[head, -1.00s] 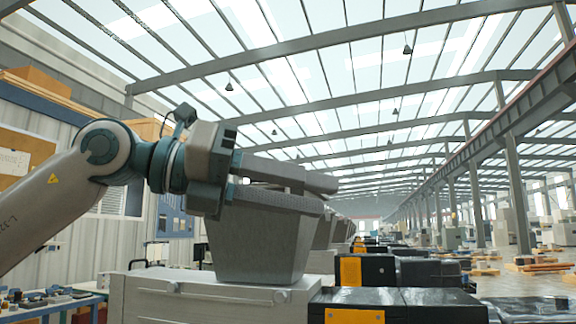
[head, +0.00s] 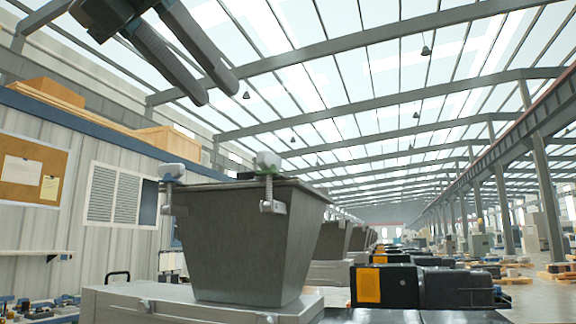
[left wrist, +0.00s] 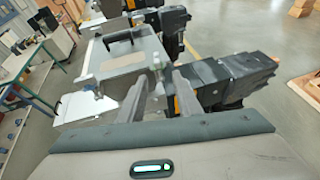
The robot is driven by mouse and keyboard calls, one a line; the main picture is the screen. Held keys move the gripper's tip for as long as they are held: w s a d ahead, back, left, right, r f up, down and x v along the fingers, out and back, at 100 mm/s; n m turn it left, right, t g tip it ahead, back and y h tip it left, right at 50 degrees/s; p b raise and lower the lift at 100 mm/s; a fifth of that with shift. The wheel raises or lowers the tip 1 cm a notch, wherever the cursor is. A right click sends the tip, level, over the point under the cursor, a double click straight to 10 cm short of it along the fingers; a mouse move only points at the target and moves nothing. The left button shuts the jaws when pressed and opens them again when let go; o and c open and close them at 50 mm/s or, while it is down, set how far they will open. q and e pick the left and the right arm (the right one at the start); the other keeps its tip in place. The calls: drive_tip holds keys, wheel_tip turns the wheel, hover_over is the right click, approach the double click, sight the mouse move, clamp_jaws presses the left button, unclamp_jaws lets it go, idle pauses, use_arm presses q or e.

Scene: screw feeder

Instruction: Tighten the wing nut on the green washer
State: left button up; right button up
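The green washer (head: 268,172) sits at the right part of the near rim of a grey hopper (head: 250,240). A pale wing nut (head: 268,159) stands on top of it, with a bolt hanging below. A second pale wing nut (head: 173,171) is at the hopper's left corner. My left gripper (head: 218,92) is above and left of the green washer, clear of the hopper. Its two fingers are apart with nothing between them. They also show in the left wrist view (left wrist: 160,85). My right gripper is out of view.
The hopper stands on a grey machine housing (head: 130,305). Black and orange units (head: 385,284) stand to its right. More hoppers (head: 335,240) line up behind. A pinboard (head: 33,170) hangs on the left wall. The air above the hopper is free.

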sight(269, 156)
use_arm(q)
drive_tip(key=shift+s+a+r, duration=0.25)
drive_tip(key=shift+a+r, duration=0.1)
drive_tip(key=shift+a, duration=0.1)
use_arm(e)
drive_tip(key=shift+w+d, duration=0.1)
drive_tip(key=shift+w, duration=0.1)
